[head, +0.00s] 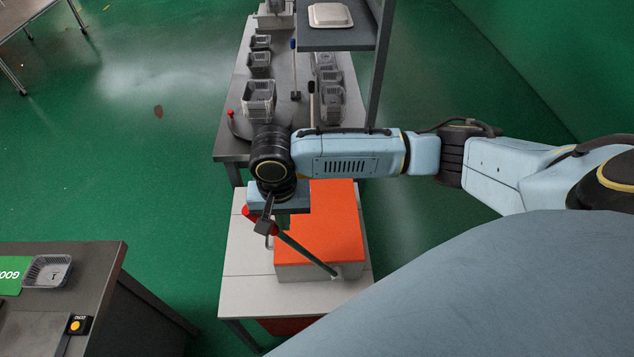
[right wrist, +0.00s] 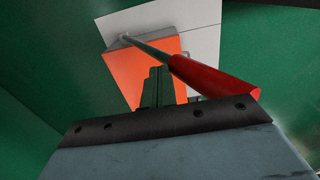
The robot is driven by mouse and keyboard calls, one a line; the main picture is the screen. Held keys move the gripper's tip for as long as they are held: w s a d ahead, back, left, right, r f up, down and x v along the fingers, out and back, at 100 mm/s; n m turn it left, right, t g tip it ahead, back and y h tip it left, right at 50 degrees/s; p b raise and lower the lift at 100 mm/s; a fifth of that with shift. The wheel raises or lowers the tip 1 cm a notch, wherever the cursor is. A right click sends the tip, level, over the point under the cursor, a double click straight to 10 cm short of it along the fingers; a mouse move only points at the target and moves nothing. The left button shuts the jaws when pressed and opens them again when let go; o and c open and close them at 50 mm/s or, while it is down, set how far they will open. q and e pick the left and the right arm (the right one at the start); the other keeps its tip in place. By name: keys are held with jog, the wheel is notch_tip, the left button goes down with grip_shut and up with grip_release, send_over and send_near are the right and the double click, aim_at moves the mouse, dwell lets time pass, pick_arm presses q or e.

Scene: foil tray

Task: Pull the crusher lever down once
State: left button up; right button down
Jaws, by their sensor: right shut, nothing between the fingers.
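The crusher is a grey box with an orange top (head: 330,220) on a white table. Its lever (head: 305,252) is a dark rod running from a pivot at the box's lower right up and left to a red handle. In the right wrist view the red handle (right wrist: 212,77) passes close beside my right gripper (right wrist: 158,75), toward the right. The orange top (right wrist: 130,75) shows behind the fingers. The right gripper is shut and empty; the head view shows it above the red handle end, partly hiding it. I cannot tell whether they touch. My left gripper is out of view.
The white table (head: 240,275) holds the crusher. A dark bench (head: 235,145) behind carries several clear trays (head: 258,95) and a shelf (head: 335,38). A dark table (head: 110,285) stands at lower left with a tray and a yellow button. Green floor lies between.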

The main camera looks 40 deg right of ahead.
jog(key=s+d+r, duration=0.3)
jog(key=d+r, duration=0.1)
jog(key=d, duration=0.2)
jog(key=shift+s+r, duration=0.3)
jog(key=shift+s, duration=0.05)
jog(key=shift+r, duration=0.1)
notch_tip(320, 180, up, 9)
dwell(0.9)
dwell(0.4)
